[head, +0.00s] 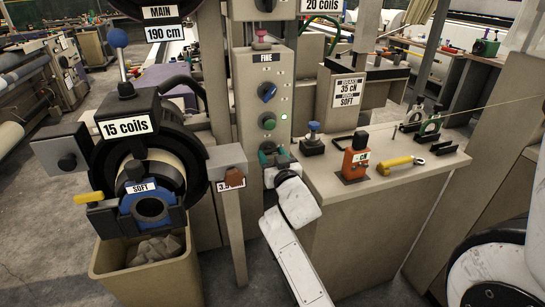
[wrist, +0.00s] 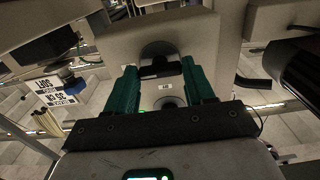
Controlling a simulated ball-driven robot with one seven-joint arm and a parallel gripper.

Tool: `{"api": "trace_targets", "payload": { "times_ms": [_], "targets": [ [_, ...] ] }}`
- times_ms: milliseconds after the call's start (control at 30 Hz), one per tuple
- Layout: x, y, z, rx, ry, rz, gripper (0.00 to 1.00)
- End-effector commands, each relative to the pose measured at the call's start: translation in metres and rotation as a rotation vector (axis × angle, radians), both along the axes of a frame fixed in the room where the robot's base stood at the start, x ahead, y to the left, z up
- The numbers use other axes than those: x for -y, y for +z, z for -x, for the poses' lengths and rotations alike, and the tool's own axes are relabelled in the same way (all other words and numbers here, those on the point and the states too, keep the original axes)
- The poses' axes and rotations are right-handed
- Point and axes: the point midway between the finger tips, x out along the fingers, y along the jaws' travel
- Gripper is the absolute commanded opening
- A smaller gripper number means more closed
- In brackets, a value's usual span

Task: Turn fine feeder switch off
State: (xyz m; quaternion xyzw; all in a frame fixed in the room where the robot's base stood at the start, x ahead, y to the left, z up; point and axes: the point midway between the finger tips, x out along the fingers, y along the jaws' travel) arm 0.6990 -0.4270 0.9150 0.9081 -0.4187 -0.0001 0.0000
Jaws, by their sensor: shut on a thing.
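The fine feeder panel (head: 254,75) is a tall beige post with a "FINE" label near its top. My gripper (head: 271,155) is at the panel's lower part, below the green knob. In the wrist view its green fingers (wrist: 160,78) stand either side of a dark switch knob (wrist: 160,56) on a pale plate, shut on it. A small white label (wrist: 161,87) is too small to read. In the head view the gripper hides this knob.
A feeder with a "15 coils" sign (head: 127,127) stands at the left above a beige bin (head: 150,283). On the right, a beige table (head: 400,178) bears an orange box (head: 355,162), a yellow-handled tool (head: 398,164) and a blue-topped device (head: 313,142).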

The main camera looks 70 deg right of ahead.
Motion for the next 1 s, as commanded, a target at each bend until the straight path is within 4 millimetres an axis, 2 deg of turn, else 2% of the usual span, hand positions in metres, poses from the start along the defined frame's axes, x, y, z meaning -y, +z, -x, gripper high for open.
{"api": "trace_targets", "payload": {
  "times_ms": [33, 167, 200, 567, 1000],
  "targets": [
    [-0.0001, -0.0001, 0.0, 0.0, 0.0, 0.0, 0.36],
    [-0.0001, 0.0, 0.0, 0.0, 0.0, 0.0, 0.23],
    [-0.0001, 0.0, 0.0, 0.0, 0.0, 0.0, 0.23],
    [-0.0005, 0.0006, -0.0004, -0.059, 0.001, 0.051, 0.23],
    [-0.0007, 0.0018, -0.0008, -0.337, 0.002, 0.286, 0.23]
  ]
}}
